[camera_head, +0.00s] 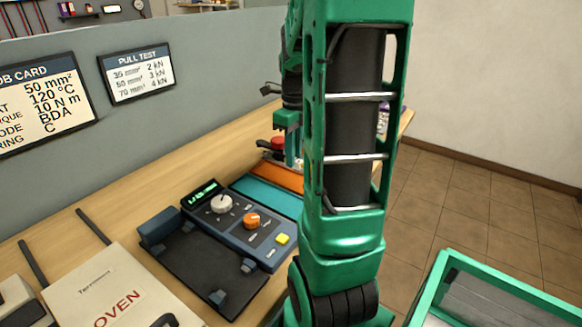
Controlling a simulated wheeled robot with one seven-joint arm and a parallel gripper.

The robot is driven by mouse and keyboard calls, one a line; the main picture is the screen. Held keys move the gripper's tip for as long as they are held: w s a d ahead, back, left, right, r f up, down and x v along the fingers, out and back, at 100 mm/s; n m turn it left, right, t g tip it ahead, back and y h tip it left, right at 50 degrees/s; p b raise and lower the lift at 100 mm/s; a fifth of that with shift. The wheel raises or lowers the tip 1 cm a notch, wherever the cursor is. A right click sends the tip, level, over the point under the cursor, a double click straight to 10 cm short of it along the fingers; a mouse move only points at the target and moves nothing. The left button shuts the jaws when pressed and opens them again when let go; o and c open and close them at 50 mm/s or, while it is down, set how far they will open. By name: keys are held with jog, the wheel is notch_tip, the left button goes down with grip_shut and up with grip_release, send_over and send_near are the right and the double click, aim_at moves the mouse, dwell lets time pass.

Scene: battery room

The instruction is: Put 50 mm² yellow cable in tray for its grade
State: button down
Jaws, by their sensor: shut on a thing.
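My gripper (290,145) shows small beyond my green arm, low over the far part of the bench. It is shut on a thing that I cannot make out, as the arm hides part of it. A red piece (278,143) with dark parts shows beside the fingers; I cannot tell whether they touch. I cannot make out a yellow cable. An orange panel (283,177) and a teal panel (268,196) lie on the bench, partly behind my arm. I cannot tell whether they are trays, and no grade labels are readable on them.
A control unit (235,225) with white and orange knobs and a yellow button stands on the wooden bench (150,180). A box marked OVEN (120,290) is at front left. A green-framed container (490,275) is at lower right. Job card (45,103) and pull test (137,73) boards hang behind.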

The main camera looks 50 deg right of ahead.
jog(key=shift+d+f, duration=0.1)
jog(key=shift+f, duration=1.95)
jog(key=shift+f, duration=0.6)
jog(key=c, duration=1.6)
grip_release()
